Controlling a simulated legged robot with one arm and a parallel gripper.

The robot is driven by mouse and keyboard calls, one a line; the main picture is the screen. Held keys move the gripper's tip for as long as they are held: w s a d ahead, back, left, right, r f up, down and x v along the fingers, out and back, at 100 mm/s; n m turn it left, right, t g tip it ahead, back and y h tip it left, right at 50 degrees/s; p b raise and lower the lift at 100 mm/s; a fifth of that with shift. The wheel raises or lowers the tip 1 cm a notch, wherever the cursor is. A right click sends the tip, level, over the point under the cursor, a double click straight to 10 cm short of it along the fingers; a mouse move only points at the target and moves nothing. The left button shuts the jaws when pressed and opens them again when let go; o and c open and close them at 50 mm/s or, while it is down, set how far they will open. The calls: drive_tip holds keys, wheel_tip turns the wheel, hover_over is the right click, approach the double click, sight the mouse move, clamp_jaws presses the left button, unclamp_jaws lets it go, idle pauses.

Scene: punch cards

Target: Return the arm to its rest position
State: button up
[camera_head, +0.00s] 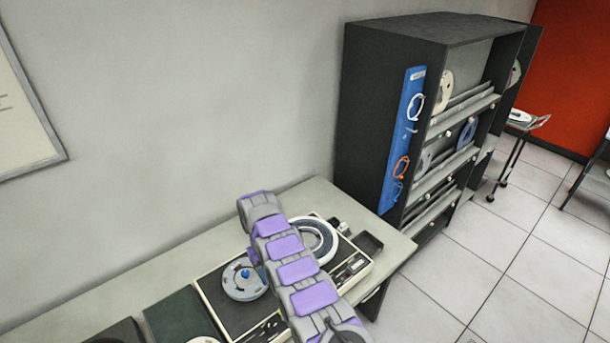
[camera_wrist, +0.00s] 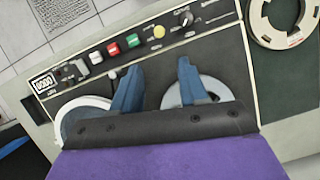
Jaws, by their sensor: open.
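My arm (camera_head: 297,270), with purple and grey segments, reaches from the bottom edge over the table in the head view. In the wrist view my gripper (camera_wrist: 158,84) has its two blue fingers spread apart, with nothing between them. It hangs over a reel machine (camera_wrist: 150,60) with a dark panel. One white reel (camera_wrist: 75,118) lies by the left finger and a grey reel (camera_wrist: 214,92) lies behind the right finger. Both are partly hidden by my gripper. In the head view my fingers are mostly hidden behind the arm.
The machine sits on a long grey table (camera_head: 215,243) against the wall. A dark shelf cabinet (camera_head: 385,90) with reels stands beyond the table's right end. A cream reel (camera_wrist: 284,15) lies right of the machine in the wrist view.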

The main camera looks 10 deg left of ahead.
drive_tip(key=shift+w+r, duration=0.1)
drive_tip(key=w+d+r+m+b, duration=0.2)
drive_tip(key=d+r+b, duration=0.3)
drive_tip(key=d+r, duration=0.6)
drive_tip(key=s+d+r+m+y+b, duration=0.1)
drive_tip(key=s+d+r+b, duration=0.1)
drive_tip(key=s+d+r, duration=0.3)
drive_tip(key=s+d+r+m+b, duration=0.1)
drive_tip(key=s+d+r+b, duration=0.15)
drive_tip(key=d, duration=0.45)
drive_tip(key=s+d+m+t+y+b, duration=0.1)
drive_tip(key=s+d+b, duration=0.1)
drive_tip(key=s+d, duration=0.45)
drive_tip(key=s+d+m+b, duration=0.1)
drive_tip(key=s+d+b, duration=0.2)
drive_tip(key=s, duration=0.6)
drive_tip(key=s+d+f+b, duration=0.1)
drive_tip(key=s+f+b, duration=0.1)
drive_tip(key=s, duration=0.7)
drive_tip(key=s+d+f+m+b, duration=0.1)
drive_tip(key=s+d+f+b, duration=0.1)
drive_tip(key=s+f, duration=0.3)
drive_tip(key=s, duration=0.4)
drive_tip(key=shift+s+d+f+m+t+y, duration=0.2)
drive_tip(key=shift+s+m+t+y, duration=0.1)
drive_tip(key=shift+y, duration=0.1)
